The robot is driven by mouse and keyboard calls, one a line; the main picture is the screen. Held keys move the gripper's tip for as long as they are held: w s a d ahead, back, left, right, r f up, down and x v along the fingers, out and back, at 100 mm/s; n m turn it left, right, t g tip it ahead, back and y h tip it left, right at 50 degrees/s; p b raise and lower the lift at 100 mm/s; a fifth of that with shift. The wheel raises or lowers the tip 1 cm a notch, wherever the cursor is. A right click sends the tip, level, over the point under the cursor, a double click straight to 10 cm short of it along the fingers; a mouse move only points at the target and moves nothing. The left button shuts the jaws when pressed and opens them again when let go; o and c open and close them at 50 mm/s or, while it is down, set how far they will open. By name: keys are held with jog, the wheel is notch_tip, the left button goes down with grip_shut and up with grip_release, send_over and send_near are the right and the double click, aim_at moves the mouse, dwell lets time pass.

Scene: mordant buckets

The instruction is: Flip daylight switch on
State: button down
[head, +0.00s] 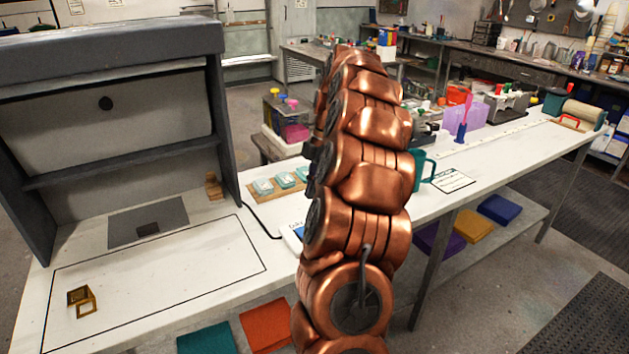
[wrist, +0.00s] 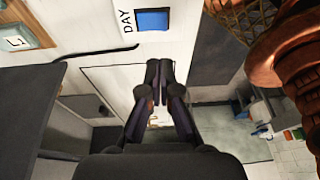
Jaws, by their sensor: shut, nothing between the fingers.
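Three pale teal switches (head: 284,181) sit in a row on a wooden board (head: 262,195) beside the booth. Part of the board (wrist: 44,38) and one teal-and-white switch (wrist: 18,41) show at the upper left of the wrist view. I cannot tell which switch is daylight or its position. A white card reading "DAY" with a blue patch (wrist: 152,20) lies at the top of the wrist view; the visible part of a blue-and-white card (head: 294,238) shows beside my arm in the head view. My gripper (wrist: 160,72) is shut and empty, apart from the switch; my arm hides it in the head view.
A grey light booth (head: 110,45) stands at the left, with a dark cable (head: 262,222) running from it. Brass frames (head: 82,300) lie on the outlined white bench top (head: 185,272). A teal mug (head: 422,168) stands right of my arm.

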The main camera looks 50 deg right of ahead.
jog(key=p, duration=0.3)
send_near(303, 235)
jog(key=x, duration=0.5)
jog(key=shift+f+p, duration=0.4)
jog(key=shift+f, duration=0.45)
jog(key=shift+f, duration=0.1)
jog(key=f+b, duration=0.1)
jog(key=b, duration=0.2)
jog(key=shift+s+t+b, duration=0.15)
jog(key=shift+t+b, duration=0.15)
jog(key=shift+b, duration=0.1)
jog(key=shift+r, duration=0.35)
jog(key=shift+w, duration=0.25)
